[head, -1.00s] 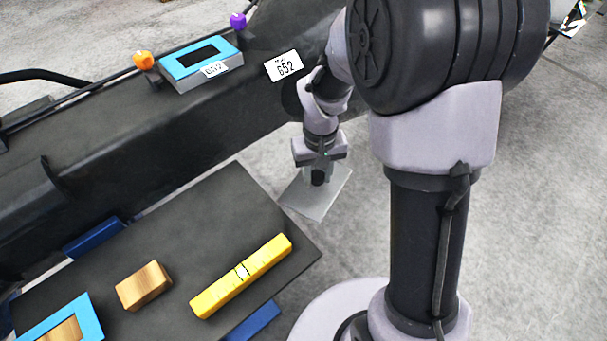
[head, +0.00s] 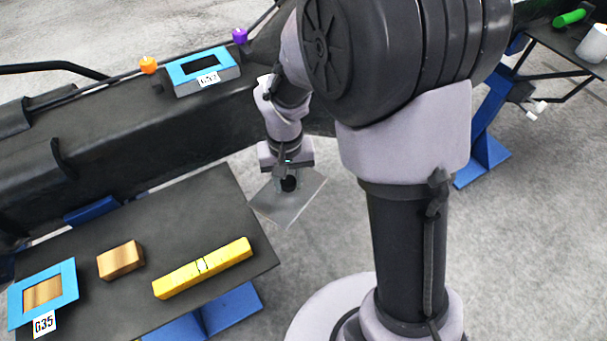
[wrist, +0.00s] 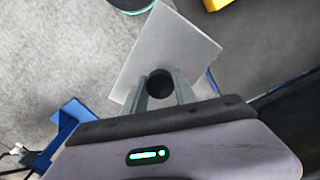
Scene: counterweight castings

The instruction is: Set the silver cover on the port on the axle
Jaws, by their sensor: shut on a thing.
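My gripper (head: 288,181) is shut on the black knob of the silver cover (head: 303,207), a thin flat square plate. The cover hangs in the air beside the right corner of the dark table, over the floor. In the wrist view the cover (wrist: 175,42) reaches out beyond the fingers, with the round black knob (wrist: 159,83) between them. The port (head: 180,71) on the axle (head: 120,125) is a grey box with a blue rim around a dark rectangular opening. It is up and left of my gripper, apart from the cover.
Orange (head: 148,65) and purple (head: 240,36) knobs flank the port. A blue-legged stand (head: 484,150) is at right.

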